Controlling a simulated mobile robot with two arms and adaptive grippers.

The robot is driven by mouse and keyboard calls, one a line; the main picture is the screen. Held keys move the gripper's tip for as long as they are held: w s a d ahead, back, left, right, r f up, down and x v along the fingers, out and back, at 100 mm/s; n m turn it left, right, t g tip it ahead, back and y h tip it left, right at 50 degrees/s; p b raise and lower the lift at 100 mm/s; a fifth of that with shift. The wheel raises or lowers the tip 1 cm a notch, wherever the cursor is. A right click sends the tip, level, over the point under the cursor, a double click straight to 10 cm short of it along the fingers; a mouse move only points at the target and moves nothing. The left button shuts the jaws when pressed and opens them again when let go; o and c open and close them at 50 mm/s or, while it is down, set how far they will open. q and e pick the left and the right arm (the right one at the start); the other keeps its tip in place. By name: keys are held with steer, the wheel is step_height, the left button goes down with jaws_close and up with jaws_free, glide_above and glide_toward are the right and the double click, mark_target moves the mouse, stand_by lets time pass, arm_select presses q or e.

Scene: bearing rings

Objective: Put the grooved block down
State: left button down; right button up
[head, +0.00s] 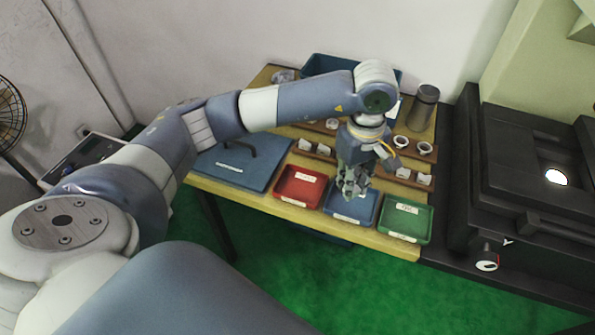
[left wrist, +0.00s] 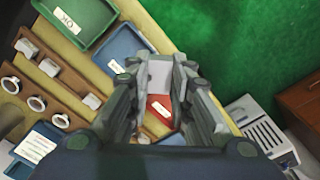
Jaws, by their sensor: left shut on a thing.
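My left gripper (head: 355,185) hangs over the small blue tray (head: 340,212) near the table's front edge. In the left wrist view, the left gripper (left wrist: 160,78) is shut on a pale grey block (left wrist: 159,74), the grooved block, held between its fingertips. The groove cannot be made out clearly. In the head view the fingers mostly hide the block. The blue tray also shows in the left wrist view (left wrist: 115,50), beside the fingers. My right gripper is in neither view.
A red tray (head: 300,187) and a green tray (head: 405,223) flank the blue one.

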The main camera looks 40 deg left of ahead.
arm_select(q)
steer(key=w+f+n, duration=0.1)
steer(key=f+n, duration=0.2)
steer(key=w+f+n, duration=0.1)
steer(key=f+n, duration=0.1)
steer(key=f, duration=0.2)
steer(key=w+f+n, duration=0.2)
steer(key=f+n, duration=0.1)
steer(key=shift+f+n+b, duration=0.25)
steer(key=shift+n+b, duration=0.05)
steer(key=shift+b, duration=0.1)
glide_above(301, 187)
steer(key=d, duration=0.2)
steer(key=shift+s+f, duration=0.1)
steer(key=shift+f, duration=0.75)
steer(key=shift+a+f+b, duration=0.1)
steer(key=shift+a+b, duration=0.3)
steer(key=shift+a, duration=0.4)
steer(key=f+b, duration=0.2)
steer(key=f, duration=0.1)
steer(key=shift+a+f, duration=0.2)
steer(key=shift+f, duration=0.05)
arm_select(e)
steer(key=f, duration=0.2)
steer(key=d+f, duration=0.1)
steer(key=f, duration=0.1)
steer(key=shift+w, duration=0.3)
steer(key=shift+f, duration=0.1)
